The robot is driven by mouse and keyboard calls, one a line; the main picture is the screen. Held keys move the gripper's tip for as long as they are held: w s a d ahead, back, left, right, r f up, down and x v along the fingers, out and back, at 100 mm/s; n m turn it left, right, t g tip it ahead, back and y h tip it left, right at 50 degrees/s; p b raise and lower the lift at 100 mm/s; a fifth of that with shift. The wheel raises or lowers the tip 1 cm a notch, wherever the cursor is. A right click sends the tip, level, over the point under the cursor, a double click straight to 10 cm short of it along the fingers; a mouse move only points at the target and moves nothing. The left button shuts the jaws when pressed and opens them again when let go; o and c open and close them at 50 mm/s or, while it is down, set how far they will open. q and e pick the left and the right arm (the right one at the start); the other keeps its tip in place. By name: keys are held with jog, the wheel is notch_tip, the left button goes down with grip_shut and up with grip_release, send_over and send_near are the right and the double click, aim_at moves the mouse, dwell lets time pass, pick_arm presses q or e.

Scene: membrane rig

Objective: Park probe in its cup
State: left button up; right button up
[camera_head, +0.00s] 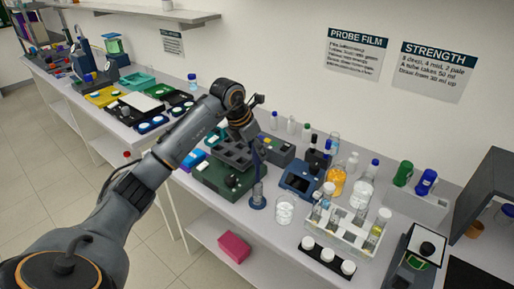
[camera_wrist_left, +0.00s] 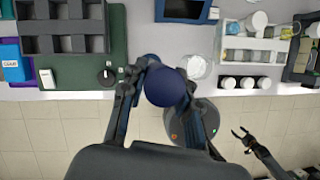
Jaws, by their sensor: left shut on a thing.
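My left gripper (camera_head: 252,138) is shut on the probe, a slim dark-blue rod (camera_head: 256,163) held roughly upright. In the left wrist view the probe's round blue top (camera_wrist_left: 168,88) sits between the fingers of the left gripper (camera_wrist_left: 165,72). Below the rod, a grey cylindrical cup (camera_head: 257,190) with a blue round base stands near the table's front edge. The rod's lower end meets or overlaps the cup's mouth; I cannot tell if it is inside. My right gripper (camera_wrist_left: 242,137) is open and empty, low on the right in the wrist view.
A clear beaker (camera_head: 286,208) stands just right of the cup. A green rig with a grey block (camera_head: 222,180) is on the left. A blue meter (camera_head: 301,180) is behind. A tube rack (camera_head: 345,232) and white-capped vials (camera_head: 327,258) are further right. A pink box (camera_head: 234,246) lies below.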

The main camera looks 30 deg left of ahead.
aim_at(257, 173)
pick_arm(q)
jog(key=shift+f+b, duration=0.85)
jog(key=shift+f, duration=0.55)
jog(key=shift+f+b, duration=1.45)
jog(key=shift+f, duration=0.55)
jog(key=shift+f+b, duration=0.7)
jog(key=shift+f, duration=0.3)
pick_arm(e)
notch_tip(257, 173, down, 6)
jog(key=w, duration=0.1)
pick_arm(q)
jog(key=shift+f, duration=0.3)
pick_arm(e)
jog(key=shift+a+f, duration=0.1)
jog(key=shift+f, duration=0.25)
pick_arm(q)
jog(key=o, duration=1.1)
jog(key=shift+c, duration=0.2)
jog(key=shift+r, duration=0.1)
jog(key=v, duration=1.2)
